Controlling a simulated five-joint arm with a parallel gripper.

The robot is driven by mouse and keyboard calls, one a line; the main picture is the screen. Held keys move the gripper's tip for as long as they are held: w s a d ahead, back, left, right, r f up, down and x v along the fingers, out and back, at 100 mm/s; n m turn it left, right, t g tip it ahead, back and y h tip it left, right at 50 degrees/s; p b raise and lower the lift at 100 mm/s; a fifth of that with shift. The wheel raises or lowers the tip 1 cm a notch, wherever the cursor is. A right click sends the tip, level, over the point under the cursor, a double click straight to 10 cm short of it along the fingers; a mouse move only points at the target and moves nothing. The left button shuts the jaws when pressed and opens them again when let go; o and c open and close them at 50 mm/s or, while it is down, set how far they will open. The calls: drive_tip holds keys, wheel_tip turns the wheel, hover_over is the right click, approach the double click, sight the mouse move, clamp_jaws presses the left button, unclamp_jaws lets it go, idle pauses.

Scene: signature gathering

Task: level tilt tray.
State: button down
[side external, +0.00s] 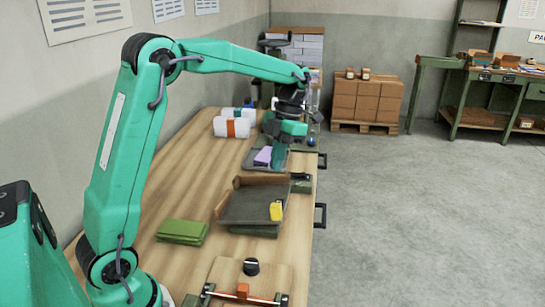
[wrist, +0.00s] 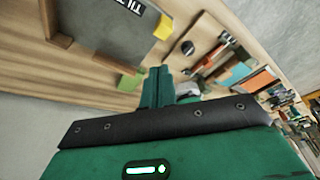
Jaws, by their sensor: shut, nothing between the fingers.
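The tilt tray (side external: 247,206) is a dark grey panel with a brown wooden rim, on the middle of the bench. It looks slanted above a dark base, but I cannot tell how much. A yellow piece (side external: 276,211) is at its right front corner. In the wrist view the tilt tray (wrist: 95,40) shows at the upper left with a black and white label, and the yellow piece (wrist: 163,27) is at its edge. My gripper (side external: 278,162) is beyond the tray, low beside a purple block. In the wrist view its green fingers (wrist: 157,85) are together and empty.
The purple block (side external: 263,156) lies on a grey tray. Green folded cloths (side external: 182,231) lie left of the tilt tray. A wooden board with a black knob (side external: 251,267) is at the near end. Bare wood lies between them.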

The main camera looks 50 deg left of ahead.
drive_tip(key=shift+v, duration=2.15)
drive_tip(key=c, duration=1.5)
unclamp_jaws()
drive_tip(key=shift+s+f, duration=0.1)
drive_tip(key=o, duration=0.3)
drive_tip(key=shift+d+f, duration=0.1)
drive_tip(key=shift+f, duration=0.1)
drive_tip(key=shift+o, duration=0.2)
drive_tip(key=m+t, duration=0.2)
drive_tip(key=m, duration=0.6)
approach(275, 205)
drive_tip(key=shift+f, duration=0.55)
drive_tip(key=shift+s+f+m, duration=0.15)
drive_tip(key=shift+f+m, duration=0.45)
drive_tip(key=shift+f, duration=0.15)
drive_tip(key=shift+s+d+f, duration=0.15)
drive_tip(key=shift+s+f, duration=0.05)
drive_tip(key=shift+f, duration=1.65)
drive_tip(key=shift+s+d+f, duration=0.1)
drive_tip(key=shift+s+f, duration=0.05)
drive_tip(key=shift+f, duration=1.7)
clamp_jaws()
